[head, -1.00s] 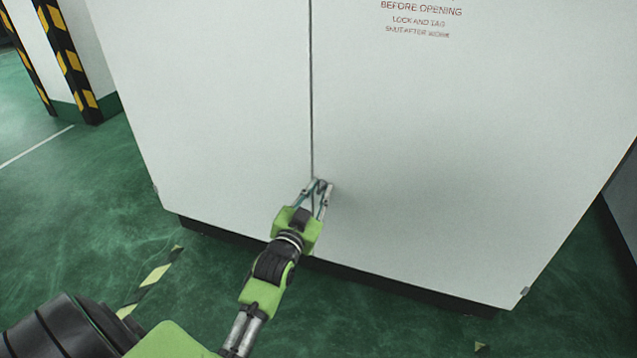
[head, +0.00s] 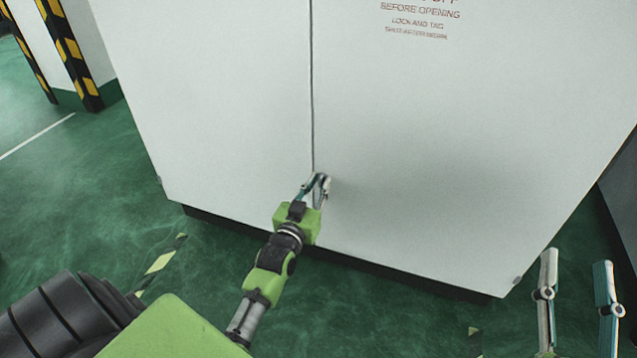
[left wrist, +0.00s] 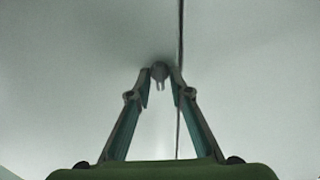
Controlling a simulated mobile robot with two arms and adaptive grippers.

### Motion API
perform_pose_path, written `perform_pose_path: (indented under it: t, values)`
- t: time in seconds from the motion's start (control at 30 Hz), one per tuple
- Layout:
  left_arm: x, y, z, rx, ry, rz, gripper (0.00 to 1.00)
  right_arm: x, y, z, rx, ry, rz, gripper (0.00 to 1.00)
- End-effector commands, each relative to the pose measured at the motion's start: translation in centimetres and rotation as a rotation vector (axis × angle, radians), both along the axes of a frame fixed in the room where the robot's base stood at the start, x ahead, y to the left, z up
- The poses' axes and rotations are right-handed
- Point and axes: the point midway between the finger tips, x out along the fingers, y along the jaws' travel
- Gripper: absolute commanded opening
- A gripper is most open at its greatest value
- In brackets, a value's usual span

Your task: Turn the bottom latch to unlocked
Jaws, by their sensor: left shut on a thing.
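The bottom latch (left wrist: 160,71) is a small grey knob low on the white cabinet, right beside the vertical door seam. In the left wrist view it sits between my fingertips, with a short forked part hanging below it. My left gripper (head: 319,178) reaches the cabinet front there and is shut on the latch; it also shows in the left wrist view (left wrist: 160,76). In the head view the fingers mostly hide the latch, so its turn angle is unclear. My right gripper (head: 577,258) is open and empty at the lower right, apart from the cabinet.
The white cabinet (head: 220,110) fills most of the head view, with red warning text (head: 420,12) at the upper right. A black-and-yellow striped post (head: 70,50) stands at the left.

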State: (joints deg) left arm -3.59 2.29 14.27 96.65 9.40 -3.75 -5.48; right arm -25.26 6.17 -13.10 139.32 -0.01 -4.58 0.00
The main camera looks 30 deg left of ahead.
Motion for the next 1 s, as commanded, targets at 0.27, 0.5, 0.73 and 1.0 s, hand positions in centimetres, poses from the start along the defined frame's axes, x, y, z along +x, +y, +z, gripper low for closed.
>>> perform_pose_path:
  t: [0.27,0.5,0.73,1.0]
  values:
    - [0.0,0.0,0.0,-0.002,0.001,0.000,0.00,0.0,0.0,-0.1,0.000,0.002,0.000,0.40]
    - [0.0,0.0,0.0,-0.002,0.000,0.000,0.24,0.0,0.0,0.0,-0.001,0.001,-0.001,0.40]
    - [-0.6,-0.1,-0.1,-0.001,0.002,0.000,0.24,0.0,0.0,-0.1,-0.001,0.002,0.001,0.40]
    - [-5.5,-1.3,-0.2,-0.003,0.002,0.000,0.24,0.0,0.0,0.0,0.000,0.002,0.000,0.40]
